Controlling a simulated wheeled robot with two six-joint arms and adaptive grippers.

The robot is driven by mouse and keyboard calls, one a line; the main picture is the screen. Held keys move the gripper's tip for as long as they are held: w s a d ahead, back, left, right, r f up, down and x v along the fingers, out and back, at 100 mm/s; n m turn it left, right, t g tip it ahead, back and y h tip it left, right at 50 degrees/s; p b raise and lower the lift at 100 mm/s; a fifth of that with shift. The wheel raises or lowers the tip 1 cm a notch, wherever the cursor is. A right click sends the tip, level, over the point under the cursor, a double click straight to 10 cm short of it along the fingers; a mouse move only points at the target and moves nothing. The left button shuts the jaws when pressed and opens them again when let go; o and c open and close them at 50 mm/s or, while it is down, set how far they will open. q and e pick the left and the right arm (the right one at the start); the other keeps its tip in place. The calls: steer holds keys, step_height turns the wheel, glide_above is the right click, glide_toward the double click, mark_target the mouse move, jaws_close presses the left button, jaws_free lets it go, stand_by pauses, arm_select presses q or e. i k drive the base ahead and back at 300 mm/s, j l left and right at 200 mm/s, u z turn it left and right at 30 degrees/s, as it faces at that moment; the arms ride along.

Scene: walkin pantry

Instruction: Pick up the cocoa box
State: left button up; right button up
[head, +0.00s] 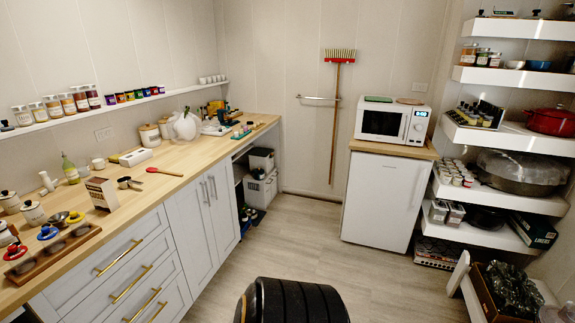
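A small upright box, brown with a pale front and dark lettering, appears to be the cocoa box (102,194). It stands on the wooden counter (190,160) at the left in the head view, near the front edge. The lettering is too small to read surely. Neither of my grippers is in view.
Measuring cups (128,183) and a red spoon (165,172) lie right of the box. A bottle (69,168) stands behind it, and a wooden tray (50,257) lies nearer. A white fridge (386,200) and shelves stand right.

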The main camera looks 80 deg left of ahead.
mark_target(102, 192)
steer(key=u, duration=4.15)
